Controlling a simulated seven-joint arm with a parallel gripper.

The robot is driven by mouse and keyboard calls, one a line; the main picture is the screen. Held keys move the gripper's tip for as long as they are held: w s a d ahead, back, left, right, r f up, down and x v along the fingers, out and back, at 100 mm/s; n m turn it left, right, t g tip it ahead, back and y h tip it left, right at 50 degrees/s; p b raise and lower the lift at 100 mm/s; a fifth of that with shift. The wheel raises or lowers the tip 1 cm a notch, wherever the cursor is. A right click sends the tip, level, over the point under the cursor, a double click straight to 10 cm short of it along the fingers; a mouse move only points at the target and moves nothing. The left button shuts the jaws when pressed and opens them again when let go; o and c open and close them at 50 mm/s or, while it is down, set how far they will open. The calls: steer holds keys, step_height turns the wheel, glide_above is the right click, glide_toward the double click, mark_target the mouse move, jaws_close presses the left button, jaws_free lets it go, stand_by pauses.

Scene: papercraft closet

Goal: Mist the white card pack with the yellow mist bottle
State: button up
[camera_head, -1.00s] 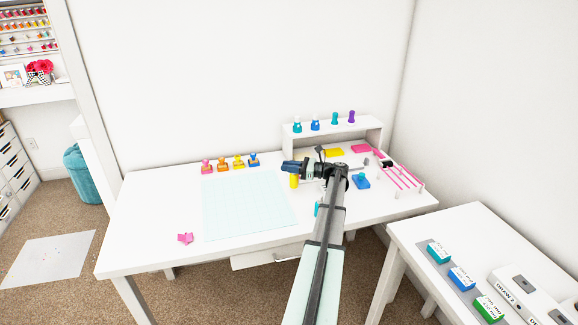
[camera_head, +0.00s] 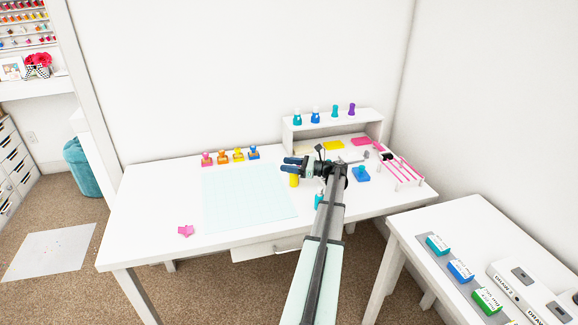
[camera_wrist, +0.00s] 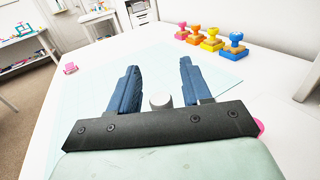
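A yellow upright cylinder, likely the yellow mist bottle (camera_head: 293,181), stands on the white table just below my gripper (camera_head: 291,162) in the head view. In the wrist view a pale grey round top (camera_wrist: 160,101) shows between the two blue fingers of my gripper (camera_wrist: 158,85), with gaps on both sides. The fingers are spread apart. I cannot tell whether the pale top belongs to the yellow bottle. I cannot make out a white card pack with certainty; pale items under the shelf are partly hidden by my arm.
A pale blue mat (camera_head: 248,198) lies left of my gripper, with several stamps (camera_head: 238,156) behind it and a pink piece (camera_head: 186,231) in front. A white shelf (camera_head: 331,122) carries several bottles. A pink rack (camera_head: 400,170) stands right. A side table (camera_head: 415,235) holds coloured boxes.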

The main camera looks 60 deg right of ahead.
steer(key=v, duration=1.3)
steer(key=shift+s+d, duration=0.1)
steer(key=shift+s, duration=0.3)
